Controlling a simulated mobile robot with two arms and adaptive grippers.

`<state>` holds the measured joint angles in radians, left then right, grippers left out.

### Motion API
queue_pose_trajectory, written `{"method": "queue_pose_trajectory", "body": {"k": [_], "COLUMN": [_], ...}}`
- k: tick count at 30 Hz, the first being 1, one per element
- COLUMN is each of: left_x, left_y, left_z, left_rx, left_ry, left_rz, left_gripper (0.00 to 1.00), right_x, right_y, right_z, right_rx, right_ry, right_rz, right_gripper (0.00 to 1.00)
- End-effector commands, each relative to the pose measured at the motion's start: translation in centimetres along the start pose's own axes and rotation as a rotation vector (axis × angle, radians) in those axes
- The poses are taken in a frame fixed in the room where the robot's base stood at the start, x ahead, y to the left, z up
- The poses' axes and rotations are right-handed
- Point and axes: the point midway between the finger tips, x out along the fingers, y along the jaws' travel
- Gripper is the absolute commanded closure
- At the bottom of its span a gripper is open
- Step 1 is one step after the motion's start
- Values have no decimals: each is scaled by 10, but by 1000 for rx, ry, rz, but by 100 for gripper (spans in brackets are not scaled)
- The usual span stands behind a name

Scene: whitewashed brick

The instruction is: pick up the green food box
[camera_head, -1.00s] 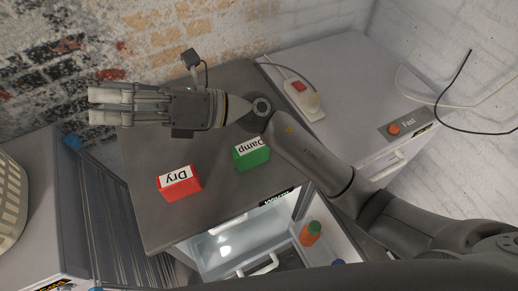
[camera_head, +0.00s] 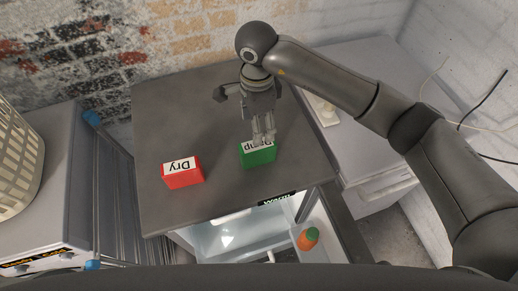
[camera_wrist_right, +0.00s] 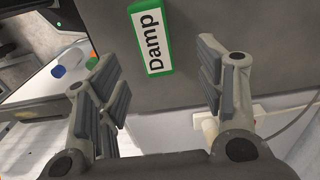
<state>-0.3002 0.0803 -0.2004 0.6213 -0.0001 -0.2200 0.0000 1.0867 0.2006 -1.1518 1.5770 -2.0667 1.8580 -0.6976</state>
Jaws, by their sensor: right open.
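The green box (camera_head: 258,155) with a white "Damp" label stands on the dark grey top (camera_head: 225,200) of a cabinet, right of the red box labelled "Dry" (camera_head: 182,172). In the head view my right gripper (camera_head: 263,138) points down at the green box and overlaps its label. In the right wrist view the green box (camera_wrist_right: 151,38) shows between the two spread fingers, beyond their tips. The fingers are open and empty, and I see no contact. My left gripper is not in view.
A woven basket (camera_head: 18,165) stands on a grey unit at the left. Below the top is an open compartment with an orange and green item (camera_head: 308,238). The brick wall is behind.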

Motion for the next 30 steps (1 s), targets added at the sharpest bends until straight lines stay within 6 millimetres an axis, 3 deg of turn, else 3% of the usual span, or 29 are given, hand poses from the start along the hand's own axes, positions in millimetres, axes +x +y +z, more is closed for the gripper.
{"method": "queue_pose_trajectory", "body": {"k": [21,30], "left_x": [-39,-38], "left_y": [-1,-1], "left_z": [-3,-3], "left_rx": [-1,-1], "left_ry": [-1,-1], "left_rz": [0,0], "left_gripper": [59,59], "right_x": [76,82], "right_y": [8,7], "right_z": [5,4], "right_rx": [1,0], "right_ry": [-7,-5], "right_rz": [2,-1], "right_gripper": [38,38]}}
